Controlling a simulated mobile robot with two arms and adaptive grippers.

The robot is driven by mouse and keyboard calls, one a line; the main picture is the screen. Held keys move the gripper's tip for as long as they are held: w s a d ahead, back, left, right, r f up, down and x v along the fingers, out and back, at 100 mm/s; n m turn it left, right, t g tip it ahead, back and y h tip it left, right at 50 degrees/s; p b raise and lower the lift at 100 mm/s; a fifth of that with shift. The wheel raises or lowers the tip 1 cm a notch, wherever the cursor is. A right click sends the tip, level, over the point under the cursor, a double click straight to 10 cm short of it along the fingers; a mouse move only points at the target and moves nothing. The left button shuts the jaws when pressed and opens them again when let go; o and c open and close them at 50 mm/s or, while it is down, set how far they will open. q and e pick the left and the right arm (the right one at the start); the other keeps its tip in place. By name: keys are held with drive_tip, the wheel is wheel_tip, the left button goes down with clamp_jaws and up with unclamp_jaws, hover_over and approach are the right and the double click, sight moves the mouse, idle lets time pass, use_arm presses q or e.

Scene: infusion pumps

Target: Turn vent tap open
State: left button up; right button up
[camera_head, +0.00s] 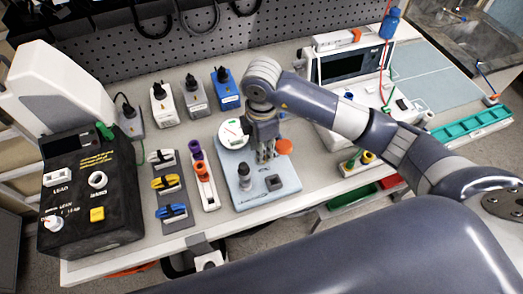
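A light blue plate (262,197) lies on the bench. It carries a round white dial (233,134), an orange round part (284,146), a dark upright knob-like part (245,172) and a small dark block (274,183). I cannot tell which of these parts is the vent tap. My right gripper (265,156) points down over the back of the plate, between the dial and the orange part. Its fingers look close together; I cannot tell whether they touch or hold anything. My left gripper is not in view.
A rack with coloured clips (168,183) and a white strip with purple and orange parts (203,177) stand left of the plate. A black box (85,205) is at far left. Several connector blocks (226,88) line the back. A pump with a screen (350,66) stands right.

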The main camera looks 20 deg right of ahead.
wheel_tip(320, 180, down, 2)
drive_tip(key=shift+w+f, duration=0.15)
drive_tip(key=shift+f, duration=0.6)
clamp_jaws()
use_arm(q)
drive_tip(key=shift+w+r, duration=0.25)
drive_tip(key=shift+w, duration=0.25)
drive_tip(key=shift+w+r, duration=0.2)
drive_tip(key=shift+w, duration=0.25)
